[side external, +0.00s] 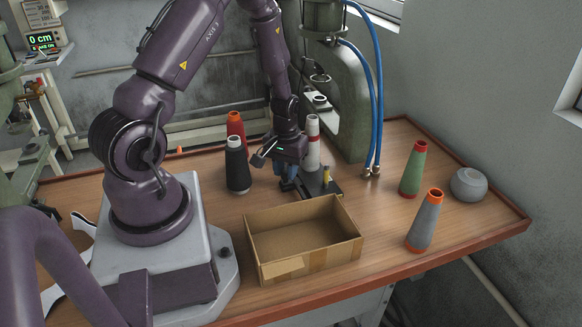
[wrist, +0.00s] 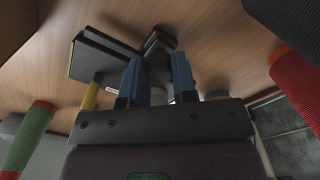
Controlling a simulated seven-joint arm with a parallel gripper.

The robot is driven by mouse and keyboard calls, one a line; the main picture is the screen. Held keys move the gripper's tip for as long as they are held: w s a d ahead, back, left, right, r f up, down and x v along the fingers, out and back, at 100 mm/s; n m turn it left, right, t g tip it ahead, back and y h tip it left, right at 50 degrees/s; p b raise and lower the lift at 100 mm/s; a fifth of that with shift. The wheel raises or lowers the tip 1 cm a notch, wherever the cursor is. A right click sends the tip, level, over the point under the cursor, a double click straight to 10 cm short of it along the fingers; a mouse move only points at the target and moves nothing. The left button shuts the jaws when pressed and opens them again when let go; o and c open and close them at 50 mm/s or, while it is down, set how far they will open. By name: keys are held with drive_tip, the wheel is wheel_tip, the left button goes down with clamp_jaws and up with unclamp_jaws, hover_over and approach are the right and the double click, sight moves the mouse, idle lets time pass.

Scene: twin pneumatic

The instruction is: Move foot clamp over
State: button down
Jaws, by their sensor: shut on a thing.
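The foot clamp, as I take it, is a dark low piece with a flat plate (side external: 319,184) on the table behind the cardboard box. A yellow post (side external: 326,174) stands at its right end. In the wrist view its dark plate (wrist: 104,56) and yellow post (wrist: 91,95) lie left of my fingers. My gripper (side external: 289,184) points down at its left end. The blue fingers (wrist: 157,80) are closed around a grey, narrow part of it between them. The exact contact is partly hidden. I cannot tell whether the clamp is clear of the table.
An open, empty cardboard box (side external: 357,246) stands in front. Near my gripper are black (side external: 238,170), red (side external: 236,126) and white (side external: 312,150) cones. Blue hoses (side external: 378,100) hang behind.

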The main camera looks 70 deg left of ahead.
sight(285, 171)
drive_tip(key=c, duration=0.9)
unclamp_jaws()
wheel_tip(285, 171, up, 13)
drive_tip(key=s+d+r+m+t, duration=0.2)
drive_tip(key=s+d+r+m, duration=0.2)
drive_tip(key=d+r, duration=0.5)
drive_tip(key=s+d+r+m+t, duration=0.3)
drive_tip(key=s+d+r+m, duration=0.1)
drive_tip(key=d+r, duration=0.5)
drive_tip(key=shift+s+d+r+m+t, duration=0.15)
drive_tip(key=shift+d+r+m+t, duration=0.15)
drive_tip(key=shift+d+m, duration=0.35)
